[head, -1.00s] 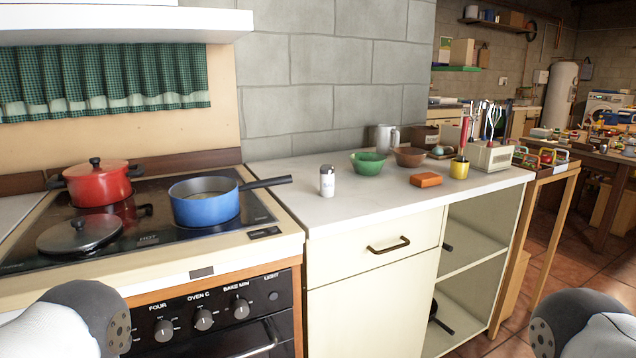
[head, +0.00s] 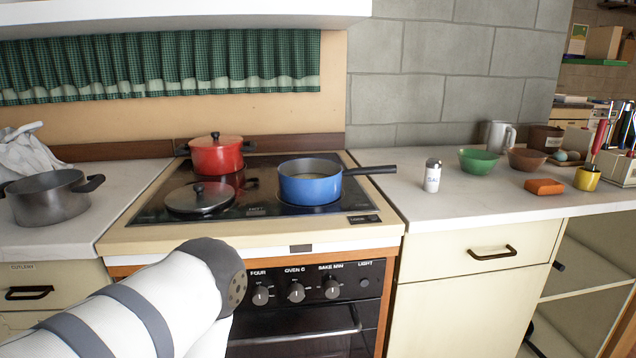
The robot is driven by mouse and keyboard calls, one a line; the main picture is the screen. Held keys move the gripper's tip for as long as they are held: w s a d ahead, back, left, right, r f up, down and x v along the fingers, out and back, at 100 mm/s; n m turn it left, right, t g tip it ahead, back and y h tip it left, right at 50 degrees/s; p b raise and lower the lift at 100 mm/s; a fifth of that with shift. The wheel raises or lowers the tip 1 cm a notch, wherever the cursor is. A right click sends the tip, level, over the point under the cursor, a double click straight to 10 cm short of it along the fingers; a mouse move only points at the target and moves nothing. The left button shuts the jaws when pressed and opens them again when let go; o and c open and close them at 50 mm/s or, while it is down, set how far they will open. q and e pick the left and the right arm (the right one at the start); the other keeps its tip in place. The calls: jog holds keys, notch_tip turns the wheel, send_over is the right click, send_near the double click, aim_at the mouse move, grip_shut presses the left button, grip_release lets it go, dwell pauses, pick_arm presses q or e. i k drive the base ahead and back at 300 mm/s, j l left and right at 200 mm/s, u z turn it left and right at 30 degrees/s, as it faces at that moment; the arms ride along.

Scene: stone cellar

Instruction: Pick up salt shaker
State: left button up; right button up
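The salt shaker (head: 432,176) is a small white cylinder with a grey metal top and faint lettering. It stands upright on the white counter (head: 470,204) right of the stove, near the counter's left edge. The blue saucepan's handle ends just to its left. My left arm comes in from the lower left in front of the stove, but its gripper is not visible. My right arm and gripper are out of view. Nothing is touching the shaker.
A blue saucepan (head: 310,186), a red pot (head: 216,157) and a lid (head: 199,198) are on the stove. A green bowl (head: 478,162), brown bowl (head: 527,160), orange block (head: 544,187) and yellow cup (head: 587,179) stand right of the shaker. A grey pot (head: 48,198) is at left.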

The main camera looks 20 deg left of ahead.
aim_at(433, 166)
jog(key=i+l+u, duration=0.1)
jog(key=i+l, duration=0.35)
jog(key=l, duration=0.2)
jog(key=i+l+u, duration=0.15)
jog(key=i+l, duration=0.05)
jog(key=l, duration=0.1)
